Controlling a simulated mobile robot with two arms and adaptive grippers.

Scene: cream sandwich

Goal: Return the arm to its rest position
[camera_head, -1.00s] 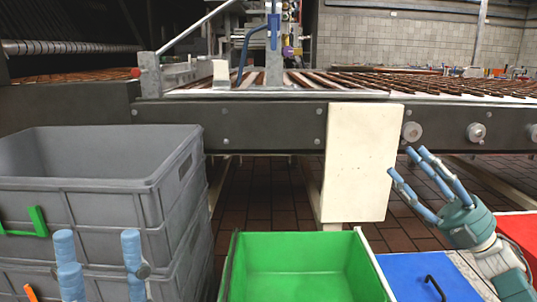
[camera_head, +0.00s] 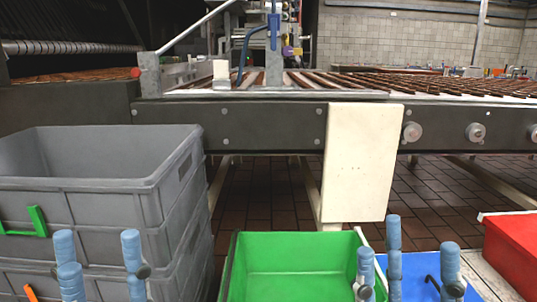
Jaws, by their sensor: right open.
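My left gripper (camera_head: 99,262) shows only its blue fingertips at the bottom left, in front of the grey crates. They point up, stand well apart, and hold nothing that I can see. My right gripper (camera_head: 405,262) is at the bottom right, with its three blue fingers upright and spread. It is open and empty, in front of the right edge of the green bin and the blue bin. The palms and wrists of both grippers are below the picture.
Stacked grey crates (camera_head: 98,200) stand at the left. A green bin (camera_head: 300,255), a blue bin (camera_head: 417,268) and a red bin (camera_head: 514,250) line the front. A conveyor (camera_head: 250,126) with brown bars and a cream box (camera_head: 358,160) lies behind; tiled floor shows between.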

